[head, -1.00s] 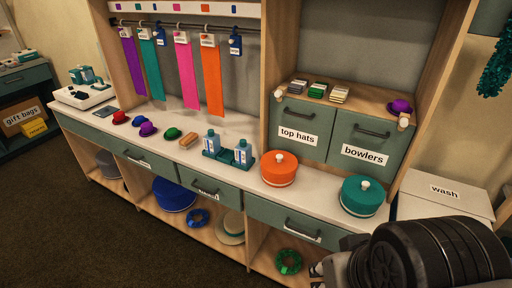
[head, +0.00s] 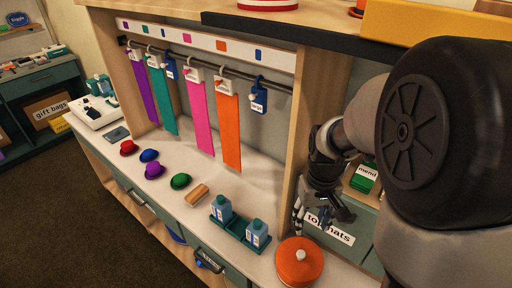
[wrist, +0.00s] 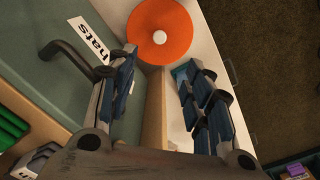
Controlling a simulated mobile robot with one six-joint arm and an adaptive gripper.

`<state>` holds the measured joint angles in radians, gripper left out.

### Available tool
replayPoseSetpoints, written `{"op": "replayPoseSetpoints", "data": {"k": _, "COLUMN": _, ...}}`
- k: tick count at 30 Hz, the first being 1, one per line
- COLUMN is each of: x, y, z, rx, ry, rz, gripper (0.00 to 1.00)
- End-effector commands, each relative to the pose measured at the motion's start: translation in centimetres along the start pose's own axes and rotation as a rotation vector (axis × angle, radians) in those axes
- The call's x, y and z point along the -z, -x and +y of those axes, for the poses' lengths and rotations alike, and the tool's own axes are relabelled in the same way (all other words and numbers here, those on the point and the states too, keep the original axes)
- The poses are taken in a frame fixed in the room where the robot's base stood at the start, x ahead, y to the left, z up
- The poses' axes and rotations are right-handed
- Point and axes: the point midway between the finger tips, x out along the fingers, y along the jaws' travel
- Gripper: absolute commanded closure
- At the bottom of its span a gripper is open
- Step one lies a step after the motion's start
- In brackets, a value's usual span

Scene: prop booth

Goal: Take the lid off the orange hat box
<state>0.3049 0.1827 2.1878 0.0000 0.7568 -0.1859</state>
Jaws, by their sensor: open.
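The orange hat box (head: 299,266) stands on the white counter, with its round lid on and a white knob (head: 300,254) on top. My gripper (head: 320,222) is open and empty, above and just behind the box, in front of the "top hats" drawer. In the wrist view the orange lid (wrist: 178,22) and its white knob (wrist: 159,37) lie beyond the open fingers of my gripper (wrist: 160,62), apart from them. The lower side of the box is hidden in the wrist view.
The "top hats" drawer (head: 345,234) and its handle (wrist: 68,52) are close beside my gripper. A teal tray (head: 240,237) with bottles stands left of the box. Several small hats and a brush (head: 197,195) lie farther left. A wooden upright (head: 296,150) rises behind.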

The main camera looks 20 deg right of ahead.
Motion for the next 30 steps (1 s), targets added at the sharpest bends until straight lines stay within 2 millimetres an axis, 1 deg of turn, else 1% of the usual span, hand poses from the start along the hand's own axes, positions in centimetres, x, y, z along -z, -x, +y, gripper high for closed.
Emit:
{"op": "replayPoseSetpoints", "data": {"k": 2, "x": 0.2, "y": -0.5, "z": 0.4, "rx": 0.002, "ry": -0.004, "rz": -0.012, "gripper": 0.53}}
{"op": "replayPoseSetpoints", "data": {"k": 5, "x": 0.2, "y": -1.7, "z": 0.5, "rx": 0.003, "ry": -0.004, "rz": -0.018, "gripper": 0.53}}
{"op": "replayPoseSetpoints", "data": {"k": 15, "x": 0.1, "y": -9.1, "z": 0.4, "rx": 0.004, "ry": -0.004, "rz": -0.019, "gripper": 0.53}}
{"op": "replayPoseSetpoints", "data": {"k": 18, "x": 0.1, "y": -10.9, "z": 0.4, "rx": 0.003, "ry": -0.004, "rz": -0.018, "gripper": 0.53}}
{"op": "replayPoseSetpoints", "data": {"k": 21, "x": 0.1, "y": -12.2, "z": 0.4, "rx": 0.003, "ry": -0.004, "rz": -0.016, "gripper": 0.53}}
{"op": "replayPoseSetpoints", "data": {"k": 28, "x": 0.1, "y": -13.2, "z": 0.3, "rx": 0.003, "ry": -0.004, "rz": -0.015, "gripper": 0.53}}
{"op": "replayPoseSetpoints", "data": {"k": 30, "x": 0.1, "y": -13.9, "z": 0.2, "rx": 0.003, "ry": -0.003, "rz": -0.016, "gripper": 0.53}}
